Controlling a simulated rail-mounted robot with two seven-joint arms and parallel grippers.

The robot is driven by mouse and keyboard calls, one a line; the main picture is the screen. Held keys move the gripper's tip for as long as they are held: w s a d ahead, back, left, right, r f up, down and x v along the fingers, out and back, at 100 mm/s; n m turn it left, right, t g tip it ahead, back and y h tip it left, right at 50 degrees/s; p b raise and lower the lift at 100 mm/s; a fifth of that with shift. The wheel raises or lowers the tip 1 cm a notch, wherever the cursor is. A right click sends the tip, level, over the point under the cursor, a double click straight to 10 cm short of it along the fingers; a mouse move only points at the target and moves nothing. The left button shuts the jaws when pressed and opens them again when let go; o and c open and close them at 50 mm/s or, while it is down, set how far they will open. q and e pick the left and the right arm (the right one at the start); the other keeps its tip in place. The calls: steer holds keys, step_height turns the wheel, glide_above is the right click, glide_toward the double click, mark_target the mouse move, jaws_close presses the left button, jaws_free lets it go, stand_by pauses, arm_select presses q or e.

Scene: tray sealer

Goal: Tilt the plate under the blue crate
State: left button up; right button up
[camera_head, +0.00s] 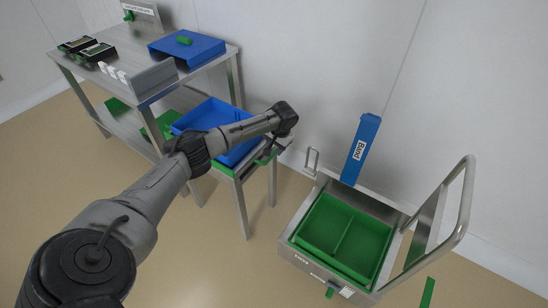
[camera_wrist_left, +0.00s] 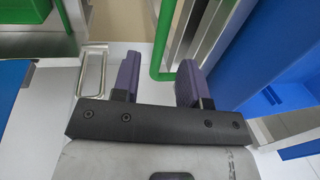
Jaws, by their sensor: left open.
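The blue crate (camera_head: 205,116) sits on the lower stand beside the tall table, partly hidden by my left arm. Its blue side also shows at the right of the left wrist view (camera_wrist_left: 285,50). Green edging of the plate (camera_head: 221,173) shows beneath the crate, and the plate looks level. A green bar-shaped handle (camera_wrist_left: 163,35) is at the stand's right end. My left gripper (camera_head: 272,150) is at that end. In the left wrist view its fingers (camera_wrist_left: 158,70) are apart, with the green bar appearing between them; I cannot tell whether they touch. My right gripper is not in view.
A steel tray sealer (camera_head: 290,247) with a green two-part insert (camera_head: 345,237) and a raised frame handle (camera_head: 462,205) stands at right. A blue post (camera_head: 363,140) rises behind it. The tall steel table (camera_head: 110,65) holds another blue tray (camera_head: 205,50). Floor in front is clear.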

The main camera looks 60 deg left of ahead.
mark_target(273, 154)
arm_select(q)
steer(key=shift+s+a+f+b, duration=0.15)
steer(key=shift+f+b, duration=0.25)
steer(key=shift+f, duration=0.5)
steer(key=shift+w+a+f+b, duration=0.15)
steer(key=shift+f+b, duration=0.25)
steer(key=shift+f, duration=0.5)
steer(key=shift+s, duration=0.1)
steer(key=shift+c, duration=0.2)
steer(key=c, duration=0.6)
jaws_close()
